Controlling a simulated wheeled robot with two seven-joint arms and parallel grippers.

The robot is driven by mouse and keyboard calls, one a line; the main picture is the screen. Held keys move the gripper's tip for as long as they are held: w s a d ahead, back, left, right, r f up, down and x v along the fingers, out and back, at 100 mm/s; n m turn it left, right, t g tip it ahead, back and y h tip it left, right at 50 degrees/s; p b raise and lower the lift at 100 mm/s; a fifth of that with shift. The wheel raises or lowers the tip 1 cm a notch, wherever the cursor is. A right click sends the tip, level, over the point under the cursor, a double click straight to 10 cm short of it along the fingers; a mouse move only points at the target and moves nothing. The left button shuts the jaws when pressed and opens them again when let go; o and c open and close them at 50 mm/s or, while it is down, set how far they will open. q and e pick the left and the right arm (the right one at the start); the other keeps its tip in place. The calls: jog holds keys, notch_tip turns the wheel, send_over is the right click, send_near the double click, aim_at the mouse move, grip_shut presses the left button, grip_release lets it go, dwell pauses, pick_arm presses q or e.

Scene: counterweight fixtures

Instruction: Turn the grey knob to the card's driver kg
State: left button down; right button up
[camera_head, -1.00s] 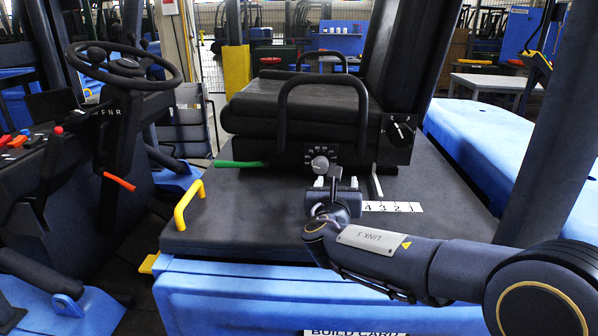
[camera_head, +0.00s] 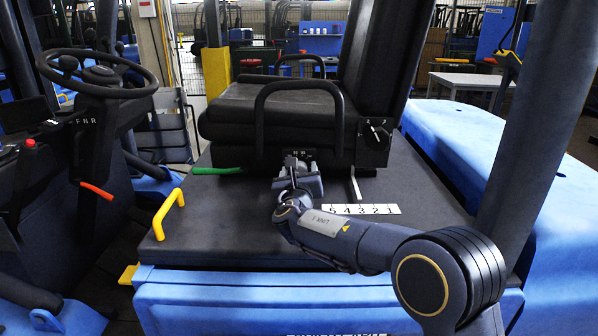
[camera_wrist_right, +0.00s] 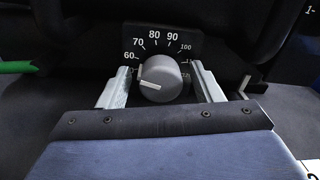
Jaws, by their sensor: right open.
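The round grey knob (camera_wrist_right: 160,78) sits low on the dark seat base in the right wrist view. Its white pointer line aims left, just below the 60 mark of the dial (camera_wrist_right: 160,43), which shows 60, 70, 80, 90 and 100. The lower marks are partly hidden. My right gripper (camera_head: 297,162) is open, with one finger on each side of the knob; I cannot tell whether they touch it. In the head view the gripper hides the knob. Only the top edge of a white card's lettering (camera_head: 337,334) shows at the bottom. My left gripper is not in view.
The black seat (camera_head: 272,115) with its armrest loop stands above the dial. A green lever (camera_head: 217,171) is left of the gripper, a bent metal lever (camera_head: 355,185) right of it. A 5-4-3-2-1 strip (camera_head: 362,209) and yellow handle (camera_head: 168,214) are on the deck.

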jog(key=c, duration=1)
jog(key=shift+f+m+b, duration=0.15)
jog(key=shift+m+b, duration=0.55)
jog(key=shift+b, duration=0.35)
jog(key=m+b, duration=0.6)
jog(key=b, duration=0.1)
jog(key=shift+m+b, duration=0.3)
jog(key=shift+m, duration=0.1)
jog(key=m+b, duration=0.3)
jog(key=m, duration=0.1)
jog(key=shift+b, duration=0.35)
jog(key=shift+m+y+b, duration=0.3)
jog(key=shift+m+b, duration=1.3)
jog(key=shift+m, duration=1)
jog(key=o, duration=1)
jog(key=shift+d, duration=0.1)
